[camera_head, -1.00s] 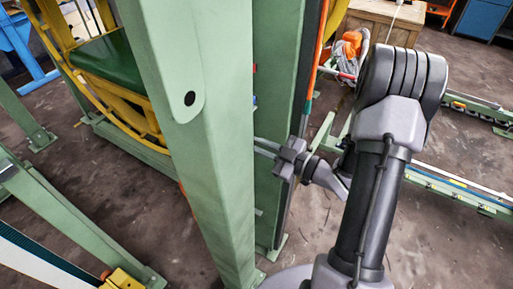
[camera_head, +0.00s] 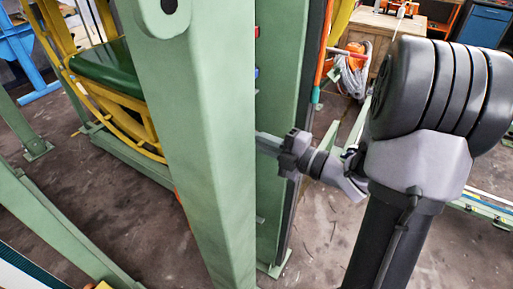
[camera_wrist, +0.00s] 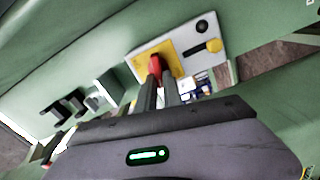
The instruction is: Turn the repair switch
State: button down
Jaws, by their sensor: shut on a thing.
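The red switch (camera_wrist: 155,65) sits on a yellow square plate (camera_wrist: 176,64) on a light grey control panel (camera_wrist: 215,62) in the wrist view. My gripper (camera_wrist: 160,78) is shut on the red switch, with the fingers covering its lower part. In the head view my gripper (camera_head: 264,143) points left and its fingertips are hidden behind the green post. The switch and panel do not show there.
A green post (camera_head: 190,130) stands close left of my arm. A wooden cabinet (camera_head: 385,32) stands behind.

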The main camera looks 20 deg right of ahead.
jog(key=shift+f+n+b, duration=0.2)
jog(key=shift+n+b, duration=0.65)
jog(key=shift+n, duration=0.25)
jog(key=c, duration=1.5)
grip_release()
jog(key=p+v, duration=0.5)
jog(key=v, duration=1.2)
jog(key=shift+s+d, duration=0.1)
jog(key=shift+s, duration=0.15)
